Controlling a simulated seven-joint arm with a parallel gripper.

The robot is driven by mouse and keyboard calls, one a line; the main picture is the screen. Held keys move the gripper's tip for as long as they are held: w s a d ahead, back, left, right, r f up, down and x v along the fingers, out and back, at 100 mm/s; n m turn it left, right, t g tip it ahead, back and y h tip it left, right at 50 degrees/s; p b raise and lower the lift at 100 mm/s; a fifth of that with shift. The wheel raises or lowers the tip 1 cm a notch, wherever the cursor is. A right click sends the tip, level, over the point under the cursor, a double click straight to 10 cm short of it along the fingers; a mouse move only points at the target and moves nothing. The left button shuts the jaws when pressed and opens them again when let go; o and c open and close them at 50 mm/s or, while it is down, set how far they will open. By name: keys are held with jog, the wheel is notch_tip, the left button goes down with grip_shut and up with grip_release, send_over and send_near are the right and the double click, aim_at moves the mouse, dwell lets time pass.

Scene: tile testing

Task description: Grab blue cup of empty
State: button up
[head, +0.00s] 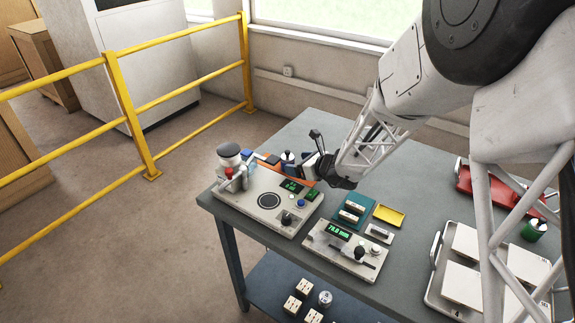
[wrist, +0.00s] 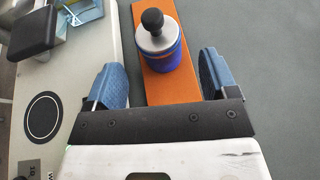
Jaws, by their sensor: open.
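The blue cup (wrist: 166,62) stands on an orange strip (wrist: 180,88) in the wrist view, with a grey top and a black knob. My gripper (wrist: 160,68) is open, with one blue-padded finger on each side of the cup and a visible gap on both sides. The cup lies ahead of the gripper's palm, between and slightly beyond the fingers. In the head view, my gripper (head: 312,162) is at the back right of the tester with the round pad. A small dark-topped cup (head: 288,158) shows just left of it, partly hidden. I cannot see inside the cup.
The tester (head: 262,205) stands close on the left, with a pad and a raised part. A second gauge unit (head: 345,248), a yellow tray (head: 389,215) and a rack of white tiles (head: 437,290) are on the table. Grey table right of the strip is clear.

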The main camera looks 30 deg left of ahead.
aim_at(293, 162)
jog(key=shift+a, duration=0.2)
jog(key=shift+x, duration=2.55)
jog(key=shift+r, duration=0.1)
jog(key=c, duration=1.1)
